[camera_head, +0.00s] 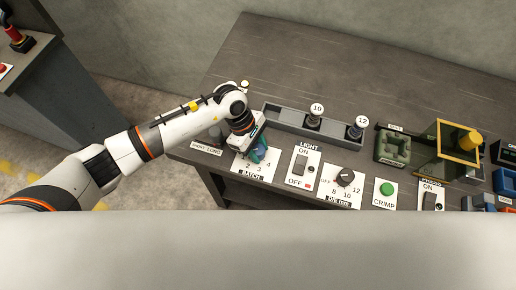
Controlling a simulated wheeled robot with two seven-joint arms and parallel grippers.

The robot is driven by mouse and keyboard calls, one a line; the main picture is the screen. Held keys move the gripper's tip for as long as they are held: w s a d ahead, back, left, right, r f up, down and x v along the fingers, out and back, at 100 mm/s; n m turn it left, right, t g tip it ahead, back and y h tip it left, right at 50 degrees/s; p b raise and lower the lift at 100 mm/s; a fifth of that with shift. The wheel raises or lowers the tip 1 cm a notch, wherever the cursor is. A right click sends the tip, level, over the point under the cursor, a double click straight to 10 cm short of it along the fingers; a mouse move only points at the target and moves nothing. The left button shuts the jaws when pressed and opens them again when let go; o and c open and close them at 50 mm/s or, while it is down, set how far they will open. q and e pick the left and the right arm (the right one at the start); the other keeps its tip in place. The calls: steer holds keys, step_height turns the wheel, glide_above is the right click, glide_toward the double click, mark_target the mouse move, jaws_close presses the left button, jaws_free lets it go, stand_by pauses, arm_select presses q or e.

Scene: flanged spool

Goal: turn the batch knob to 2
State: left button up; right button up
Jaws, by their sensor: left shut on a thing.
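The batch knob (259,154) is a small dark blue-green knob on a white plate (240,167) marked BATCH, at the front left of the bench. The numbers 2, 3 and 4 show on the plate. My left gripper (256,151) comes down on the knob from above and is shut on it. The gripper covers much of the knob, so I cannot tell which number it points at. My right gripper is not in view.
Right of the batch plate are a LIGHT switch (299,165), a black rotary knob (345,177) and a green CRIMP button (387,189). Behind is a grey tray (285,122) with spools tagged 10 and 12. The bench's back is clear.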

arm_select(q)
steer(key=n+t+b, duration=0.1)
steer(key=n, duration=0.2)
steer(key=shift+n+t+h, duration=0.3)
steer(key=shift+n+t, duration=0.5)
steer(key=shift+n, duration=1.1)
steer(key=o, duration=1)
steer(key=b+v, duration=0.3)
steer(key=v, duration=0.9)
